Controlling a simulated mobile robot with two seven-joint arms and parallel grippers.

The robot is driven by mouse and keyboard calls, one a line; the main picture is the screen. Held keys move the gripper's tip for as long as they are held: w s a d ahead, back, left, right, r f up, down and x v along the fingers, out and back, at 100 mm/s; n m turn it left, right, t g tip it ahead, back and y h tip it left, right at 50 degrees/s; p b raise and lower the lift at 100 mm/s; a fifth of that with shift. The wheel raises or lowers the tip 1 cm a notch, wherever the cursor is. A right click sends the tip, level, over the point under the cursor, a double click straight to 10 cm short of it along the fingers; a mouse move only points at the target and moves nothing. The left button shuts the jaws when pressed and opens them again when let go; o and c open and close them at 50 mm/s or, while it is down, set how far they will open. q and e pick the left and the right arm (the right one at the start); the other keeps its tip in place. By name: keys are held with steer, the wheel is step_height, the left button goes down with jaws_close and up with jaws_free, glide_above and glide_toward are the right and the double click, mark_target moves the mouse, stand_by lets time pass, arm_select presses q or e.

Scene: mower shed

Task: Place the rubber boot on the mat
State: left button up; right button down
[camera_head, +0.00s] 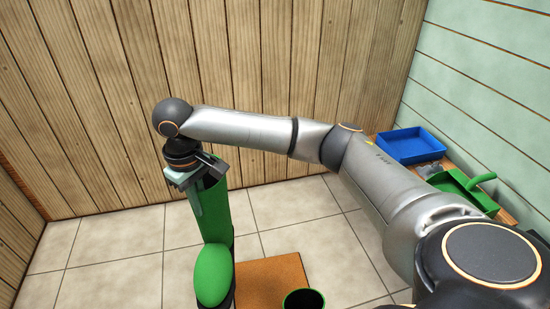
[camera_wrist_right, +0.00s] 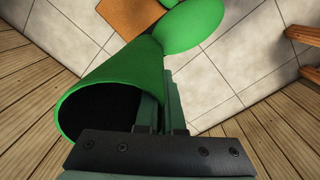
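The green rubber boot (camera_head: 217,212) stands roughly upright in the head view, its rounded toe toward me and its dark sole partly cut off by the lower edge. My right gripper (camera_head: 196,192) is at the top of its shaft. In the right wrist view the gripper (camera_wrist_right: 161,112) has one finger inside the boot's open top (camera_wrist_right: 110,88) and one outside, pinching the wall. The orange-brown mat (camera_head: 268,280) lies on the floor right of the boot, partly hidden by it. I cannot tell whether the sole touches the floor. My left gripper is not in view.
A green, dark-mouthed round opening (camera_head: 304,300) shows at the mat's front right. A blue tray (camera_head: 410,146) and a green pan with a handle (camera_head: 462,192) sit on a wooden surface at the right. Wooden walls bound the tiled floor (camera_head: 110,255), which is clear at left.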

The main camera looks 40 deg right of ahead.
steer(key=w+d+f+n+b, duration=0.1)
steer(key=w+d+f+n, duration=0.2)
steer(key=d+f, duration=0.55)
steer(key=w+d+f+n, duration=0.2)
steer(key=w+d+f, duration=0.2)
steer(key=d+f, duration=0.4)
steer(key=s+d+f+n+b, duration=0.1)
steer(key=s+d+f+n, duration=0.2)
steer(key=s+d+f, duration=0.7)
steer(key=s+d+f+n, duration=0.3)
steer(key=s+d+f, duration=0.2)
steer(key=s+f, duration=0.5)
arm_select(q)
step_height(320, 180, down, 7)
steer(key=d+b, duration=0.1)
steer(key=b, duration=0.3)
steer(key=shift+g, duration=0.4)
arm_select(e)
steer(key=w+a+f, duration=0.2)
steer(key=w+a, duration=0.3)
steer(key=a, duration=0.2)
steer(key=w+a+f, duration=0.3)
steer(key=w+a, duration=0.2)
steer(key=a, duration=0.3)
steer(key=shift+w+a, duration=0.25)
steer(key=shift+w, duration=0.05)
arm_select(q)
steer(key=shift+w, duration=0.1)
